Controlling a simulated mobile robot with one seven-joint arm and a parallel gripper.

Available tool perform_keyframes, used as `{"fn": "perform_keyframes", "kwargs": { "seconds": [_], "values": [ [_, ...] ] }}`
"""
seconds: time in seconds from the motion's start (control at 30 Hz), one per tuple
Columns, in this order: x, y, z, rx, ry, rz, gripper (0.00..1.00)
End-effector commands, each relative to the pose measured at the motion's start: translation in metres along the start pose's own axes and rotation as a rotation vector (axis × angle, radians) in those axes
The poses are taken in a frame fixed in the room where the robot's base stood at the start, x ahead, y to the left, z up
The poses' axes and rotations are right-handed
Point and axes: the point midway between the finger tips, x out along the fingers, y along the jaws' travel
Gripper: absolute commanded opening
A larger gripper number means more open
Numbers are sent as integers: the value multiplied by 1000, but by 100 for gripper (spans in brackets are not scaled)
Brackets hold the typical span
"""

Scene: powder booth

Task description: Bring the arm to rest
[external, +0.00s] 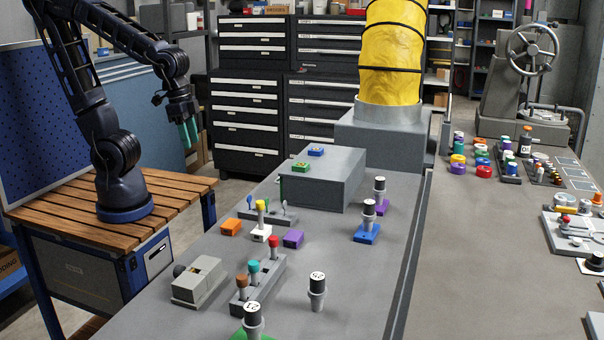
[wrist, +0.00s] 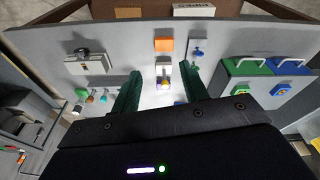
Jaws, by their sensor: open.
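My gripper (external: 189,132) has green fingers and hangs from my dark arm, pointing down, to the left of the grey bench. It is raised above the level of the bench top. In the wrist view my gripper (wrist: 160,92) has its two green fingers spread apart with nothing held between them. Past the fingers, the wrist view shows a yellow-topped piece on a white block (wrist: 163,72). In the external view this white block (external: 260,234) stands on the bench, well apart from my gripper.
The grey bench (external: 350,280) carries an orange block (external: 231,227), a purple block (external: 293,239), a grey rack (external: 258,283) with coloured-topped pieces and a large grey box (external: 322,180). A yellow duct (external: 391,55) rises behind. Black drawer cabinets (external: 247,120) stand at the back.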

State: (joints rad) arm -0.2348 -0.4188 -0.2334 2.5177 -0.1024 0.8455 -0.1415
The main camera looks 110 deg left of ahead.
Motion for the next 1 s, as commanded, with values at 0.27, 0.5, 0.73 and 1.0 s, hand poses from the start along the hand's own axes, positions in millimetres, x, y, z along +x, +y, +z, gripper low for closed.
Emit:
{"fn": "perform_keyframes", "kwargs": {
  "seconds": [0.27, 0.5, 0.73, 1.0],
  "values": [
    [-57, -14, 28, 117, 122, 14, 44],
    [-86, -28, 49, 189, 191, 36, 44],
    [-93, -32, 55, 209, 208, 44, 44],
    [-93, -32, 55, 209, 208, 44, 44]
  ]
}}
